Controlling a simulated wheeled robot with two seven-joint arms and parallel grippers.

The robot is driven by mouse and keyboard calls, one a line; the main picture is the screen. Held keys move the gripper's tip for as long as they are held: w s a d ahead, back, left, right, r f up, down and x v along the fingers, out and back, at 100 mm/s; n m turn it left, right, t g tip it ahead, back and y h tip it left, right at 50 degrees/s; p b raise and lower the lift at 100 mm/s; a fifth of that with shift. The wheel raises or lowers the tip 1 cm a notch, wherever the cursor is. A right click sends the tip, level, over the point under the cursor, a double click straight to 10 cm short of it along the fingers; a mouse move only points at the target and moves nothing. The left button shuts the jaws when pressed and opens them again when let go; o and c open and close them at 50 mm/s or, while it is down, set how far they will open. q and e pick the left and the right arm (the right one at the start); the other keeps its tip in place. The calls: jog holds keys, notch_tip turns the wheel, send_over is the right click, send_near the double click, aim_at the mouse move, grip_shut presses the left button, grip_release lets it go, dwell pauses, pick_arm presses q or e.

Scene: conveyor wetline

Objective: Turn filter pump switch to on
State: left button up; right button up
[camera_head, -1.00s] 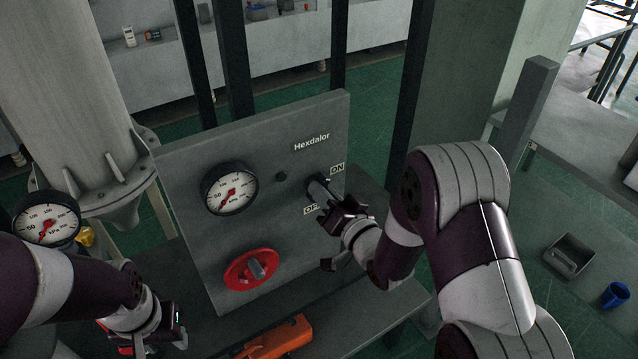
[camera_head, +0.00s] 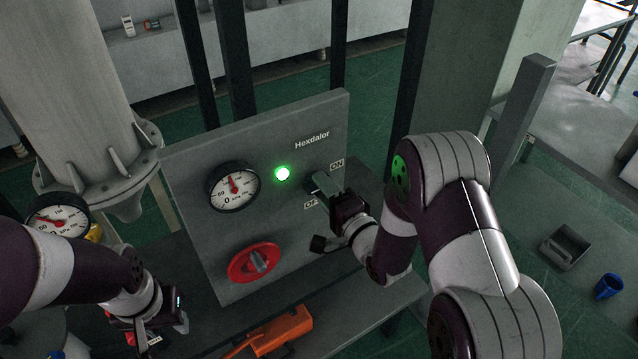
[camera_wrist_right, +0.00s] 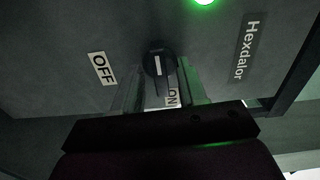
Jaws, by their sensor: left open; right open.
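The filter pump switch is a dark rotary knob (camera_wrist_right: 157,64) on the grey Hexdalor panel (camera_head: 190,165). Its white line runs toward the ON label (camera_wrist_right: 172,97), away from the OFF label (camera_wrist_right: 102,68). In the head view the knob is largely hidden by my right gripper (camera_head: 325,186). In the right wrist view the open fingers of my right gripper (camera_wrist_right: 160,88) stand on either side of the knob; contact is unclear. A lamp (camera_head: 282,173) on the panel glows green. My left gripper (camera_head: 165,338) is open at the lower left, away from the panel.
The panel also carries a pressure gauge (camera_head: 233,187) and a red rotary handle (camera_head: 253,262). An orange tool (camera_head: 272,332) lies below the panel. A second gauge (camera_head: 58,217) is at left.

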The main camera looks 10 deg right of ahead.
jog(key=v, duration=0.6)
jog(key=shift+s+p, duration=0.3)
jog(key=shift+s, duration=0.05)
jog(key=shift+d, duration=0.1)
